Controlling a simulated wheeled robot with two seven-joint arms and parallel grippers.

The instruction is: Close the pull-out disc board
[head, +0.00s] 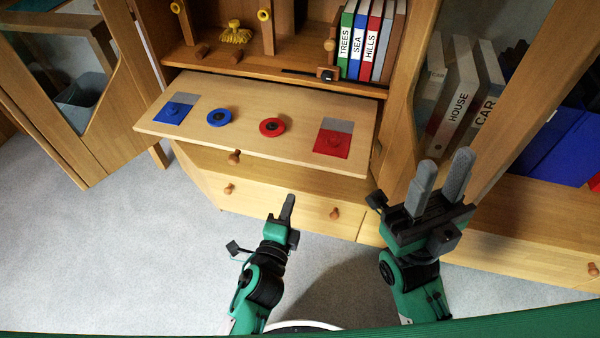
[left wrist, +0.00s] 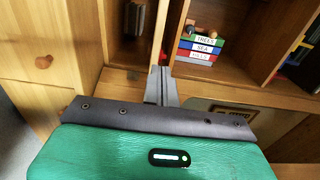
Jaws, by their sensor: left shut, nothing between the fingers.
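The pull-out disc board (head: 295,105) is a pale wooden panel that sticks out from the cabinet below the open shelf. On it lie a blue disc (head: 221,117), a red disc (head: 272,127), a blue and grey square (head: 174,108) at the left and a red and grey square (head: 332,138) at the right. My left gripper (head: 288,203) is shut and empty, in front of and below the board's front edge, apart from it. Its closed fingers also show in the left wrist view (left wrist: 161,82). My right gripper (head: 441,178) is open and empty, right of the board.
Drawers with round knobs (head: 334,213) are under the board. A glass door (head: 60,80) stands open at the left. Books (head: 362,45) stand on the shelf above; binders (head: 465,95) stand at the right. Grey floor (head: 150,240) lies free at the left front.

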